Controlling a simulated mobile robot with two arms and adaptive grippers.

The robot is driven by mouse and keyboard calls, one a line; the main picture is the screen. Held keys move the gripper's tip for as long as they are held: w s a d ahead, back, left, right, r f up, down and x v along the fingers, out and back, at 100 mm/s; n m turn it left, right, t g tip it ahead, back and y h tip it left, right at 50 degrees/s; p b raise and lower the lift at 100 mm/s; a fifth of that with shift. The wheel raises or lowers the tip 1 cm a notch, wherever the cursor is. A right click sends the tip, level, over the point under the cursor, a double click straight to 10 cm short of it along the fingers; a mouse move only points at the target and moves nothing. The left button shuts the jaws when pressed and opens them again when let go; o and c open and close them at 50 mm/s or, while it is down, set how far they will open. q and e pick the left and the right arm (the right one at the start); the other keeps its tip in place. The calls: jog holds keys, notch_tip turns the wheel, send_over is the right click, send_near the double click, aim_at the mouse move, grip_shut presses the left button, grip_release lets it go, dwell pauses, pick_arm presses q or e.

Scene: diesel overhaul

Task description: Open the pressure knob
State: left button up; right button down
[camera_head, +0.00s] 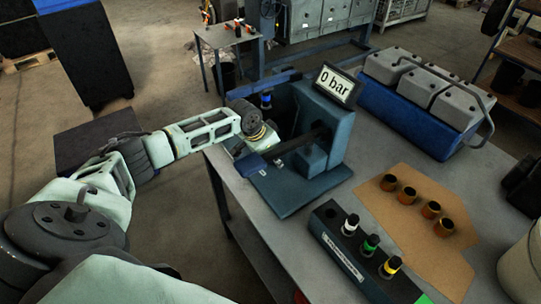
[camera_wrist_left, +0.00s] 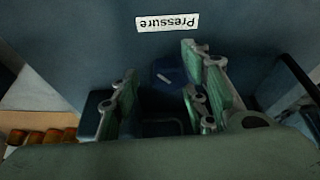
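The test machine (camera_head: 318,130) is a dark blue-grey unit on the table, and its display (camera_head: 338,86) reads "0 bar". In the left wrist view, an upside-down "Pressure" label (camera_wrist_left: 167,22) is on its panel. Below the label is a dark blue round knob (camera_wrist_left: 168,74) with a white mark. The green fingers of my left gripper (camera_wrist_left: 165,95) are spread apart on either side of the knob, with visible gaps. Contact cannot be told. In the head view my left arm reaches to the machine's left side, and the knob is not clearly visible there. My right gripper is not in view.
A black block with white, green and yellow knobs (camera_head: 370,243) stands at the table's front. Several copper-coloured cups (camera_head: 407,195) stand on cardboard (camera_head: 440,225). A blue-and-grey engine part (camera_head: 420,100) is at the back right.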

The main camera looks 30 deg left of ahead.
pick_arm(q)
jog(key=shift+w+a+r, duration=0.1)
jog(key=shift+w, duration=0.05)
jog(key=shift+a+r, duration=0.1)
jog(key=shift+r, duration=0.4)
jog(key=v, duration=1.1)
jog(key=shift+s+f, duration=0.1)
jog(key=shift+s, duration=0.15)
jog(key=shift+c, duration=0.2)
